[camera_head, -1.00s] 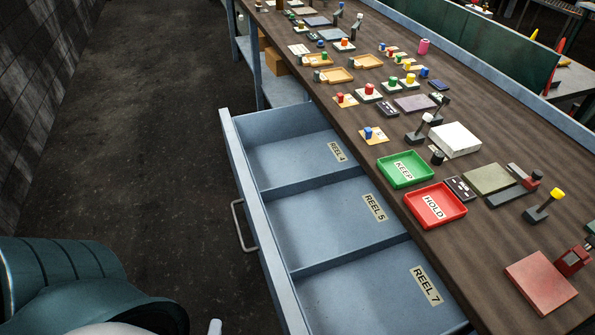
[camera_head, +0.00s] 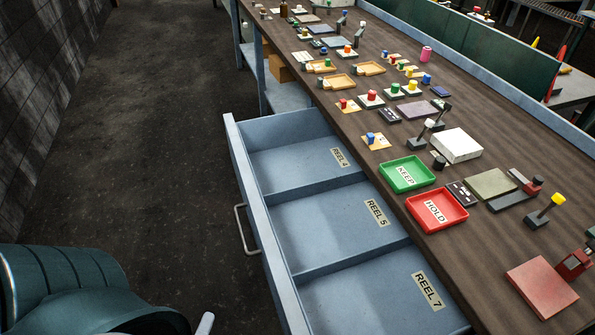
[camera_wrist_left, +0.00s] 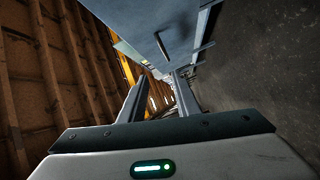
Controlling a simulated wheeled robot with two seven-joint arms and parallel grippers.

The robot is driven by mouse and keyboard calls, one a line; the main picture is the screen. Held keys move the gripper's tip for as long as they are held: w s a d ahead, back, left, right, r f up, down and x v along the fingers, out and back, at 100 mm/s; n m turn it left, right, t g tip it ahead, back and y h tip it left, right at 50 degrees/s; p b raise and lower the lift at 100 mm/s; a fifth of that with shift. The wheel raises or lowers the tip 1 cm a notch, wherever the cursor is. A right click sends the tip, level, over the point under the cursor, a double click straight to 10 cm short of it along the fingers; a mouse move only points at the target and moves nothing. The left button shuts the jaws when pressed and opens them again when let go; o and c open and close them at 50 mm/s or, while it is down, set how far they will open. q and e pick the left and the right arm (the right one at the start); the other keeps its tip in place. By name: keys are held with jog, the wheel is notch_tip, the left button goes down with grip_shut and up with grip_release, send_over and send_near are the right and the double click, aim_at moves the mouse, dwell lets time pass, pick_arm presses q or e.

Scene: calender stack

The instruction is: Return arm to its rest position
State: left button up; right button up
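My left arm shows as a teal link (camera_head: 70,290) in the lower left corner of the head view. Only a small pale part of my left gripper (camera_head: 205,323) shows there, at the bottom edge, left of the open drawer and clear of it. In the left wrist view the two fingers of my left gripper (camera_wrist_left: 157,88) stand apart with a gap between them and nothing held. My right arm and gripper are not in view.
An open blue drawer (camera_head: 250,212) with three compartments juts from the bench (camera_head: 388,167). A green KEEP tray (camera_head: 389,168) and a red HOLD tray (camera_head: 457,216) sit on the bench near its edge, among several small parts. The floor (camera_head: 150,130) to the left is clear.

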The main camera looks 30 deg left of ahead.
pick_arm(q)
jog(key=w+a+f+m+g+h, duration=0.2)
jog(key=w+f+m+h, duration=0.3)
jog(key=f+m, duration=0.45)
jog(key=w+a+f+m+g+h, duration=0.15)
jog(key=w+f+m+h, duration=0.25)
jog(key=f+m, duration=0.5)
jog(key=a+f+m+g+y, duration=0.3)
jog(key=a+f, duration=0.5)
jog(key=a, duration=0.3)
jog(key=a+f+m+g+y, duration=0.2)
jog(key=a+f+m+g, duration=0.15)
jog(key=a+f, duration=0.7)
jog(key=s+d+f+n+h, duration=0.1)
jog(key=d+f, duration=0.1)
jog(key=d, duration=1.1)
jog(key=s+d+f+n+h, duration=0.1)
jog(key=d+f, duration=0.1)
jog(key=d, duration=1.1)
jog(key=s+d+f+n+h, duration=0.1)
jog(key=d+f, duration=0.1)
jog(key=d, duration=1.1)
jog(key=shift+d+f+n+h, duration=0.25)
jog(key=shift+n+h, duration=0.05)
jog(key=shift+n, duration=0.1)
